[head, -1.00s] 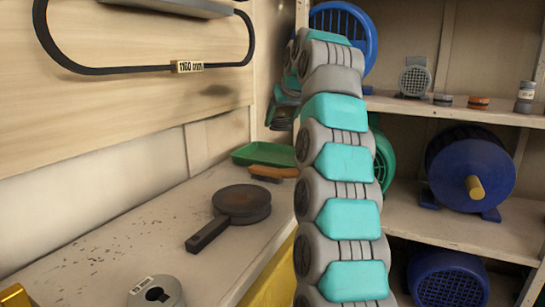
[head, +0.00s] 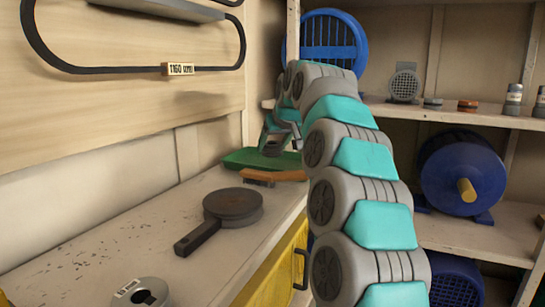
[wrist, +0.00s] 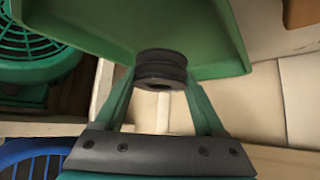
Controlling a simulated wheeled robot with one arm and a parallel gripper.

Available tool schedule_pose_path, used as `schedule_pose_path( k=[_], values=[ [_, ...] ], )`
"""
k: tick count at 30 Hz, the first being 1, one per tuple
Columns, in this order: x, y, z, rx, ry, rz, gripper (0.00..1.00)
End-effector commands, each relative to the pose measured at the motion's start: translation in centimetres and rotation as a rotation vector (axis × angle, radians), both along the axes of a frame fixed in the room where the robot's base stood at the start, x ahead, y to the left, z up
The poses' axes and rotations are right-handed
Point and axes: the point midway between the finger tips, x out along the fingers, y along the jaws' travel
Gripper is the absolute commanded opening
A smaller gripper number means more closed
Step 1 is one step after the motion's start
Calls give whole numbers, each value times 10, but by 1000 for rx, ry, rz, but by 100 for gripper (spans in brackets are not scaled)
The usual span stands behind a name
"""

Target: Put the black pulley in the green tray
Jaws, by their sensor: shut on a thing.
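The black pulley (wrist: 160,70) is a small dark grooved disc, held between my gripper's fingers (wrist: 160,88) in the wrist view. The green tray (wrist: 205,30) fills the top of that view, with the pulley overlapping it; I cannot tell the height between them. In the head view the green tray (head: 240,158) lies at the far end of the bench, and my gripper (head: 279,146) is over its right part, pointing down. The pulley cannot be made out in the head view.
A wooden-handled brush (head: 272,176) lies just in front of the tray. A dark round pan-like thing with a handle (head: 232,205) and a grey ring (head: 142,293) are nearer on the bench. Shelves with a blue motor (head: 462,172) stand at the right.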

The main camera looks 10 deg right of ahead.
Motion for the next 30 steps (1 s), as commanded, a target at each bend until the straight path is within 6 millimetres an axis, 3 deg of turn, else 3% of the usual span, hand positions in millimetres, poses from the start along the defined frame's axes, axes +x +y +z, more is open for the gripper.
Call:
schedule_pose_path(
  k=[9,23,24,30],
  values=[
    [-1,0,-30,1,3,1,0],
    [0,0,-35,1,-1,1,0],
    [0,0,-35,1,-1,1,76],
    [0,1,-35,1,1,1,98]
  ],
)
